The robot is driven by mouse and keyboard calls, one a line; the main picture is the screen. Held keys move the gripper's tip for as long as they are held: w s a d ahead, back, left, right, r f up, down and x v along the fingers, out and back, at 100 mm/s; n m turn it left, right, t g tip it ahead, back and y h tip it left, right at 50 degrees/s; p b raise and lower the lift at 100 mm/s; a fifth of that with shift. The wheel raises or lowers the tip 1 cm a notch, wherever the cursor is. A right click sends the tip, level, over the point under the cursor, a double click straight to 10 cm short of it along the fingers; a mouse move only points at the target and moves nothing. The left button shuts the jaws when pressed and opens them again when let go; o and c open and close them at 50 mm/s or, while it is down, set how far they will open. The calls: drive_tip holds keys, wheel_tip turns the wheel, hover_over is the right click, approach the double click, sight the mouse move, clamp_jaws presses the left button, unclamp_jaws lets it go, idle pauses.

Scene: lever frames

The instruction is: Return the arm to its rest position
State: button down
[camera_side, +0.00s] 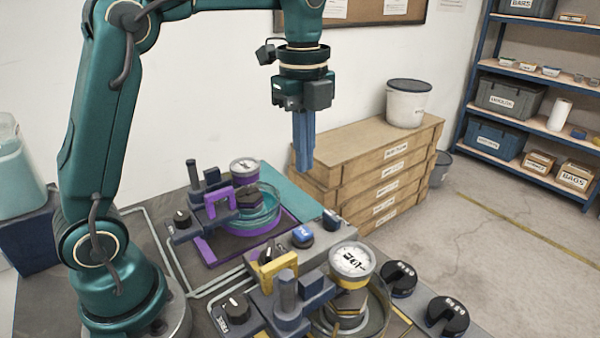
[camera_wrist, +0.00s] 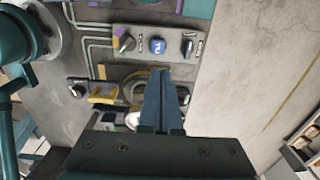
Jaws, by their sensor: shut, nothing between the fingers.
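My gripper (camera_side: 304,165) is shut and empty, pointing down in the air above the back edge of the bench in the side view. In the wrist view its blue fingers (camera_wrist: 160,75) lie together over the yellow-trimmed lever frame. My teal arm reaches up and over from its base at the left. The purple lever frame (camera_side: 240,228) stands on the bench behind the yellow lever frame (camera_side: 330,290). The gripper touches neither of them.
A control strip with a blue button (camera_side: 302,237) lies between the frames. Black parts (camera_side: 398,277) sit at the bench's right. Stacked wooden drawers (camera_side: 375,165) with a white bucket (camera_side: 407,103) stand behind. Blue shelving (camera_side: 535,90) is at the back right. Air around the gripper is clear.

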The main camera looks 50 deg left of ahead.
drive_tip(key=s+d+r+n+t, duration=0.2)
drive_tip(key=s+r+n+t, duration=0.15)
drive_tip(key=s, duration=0.35)
drive_tip(key=s+f+n+t, duration=0.2)
drive_tip(key=s+f+n, duration=0.4)
drive_tip(key=n, duration=0.8)
drive_tip(key=shift+s+d+f, duration=0.25)
drive_tip(key=shift+n, duration=0.25)
idle(0.4)
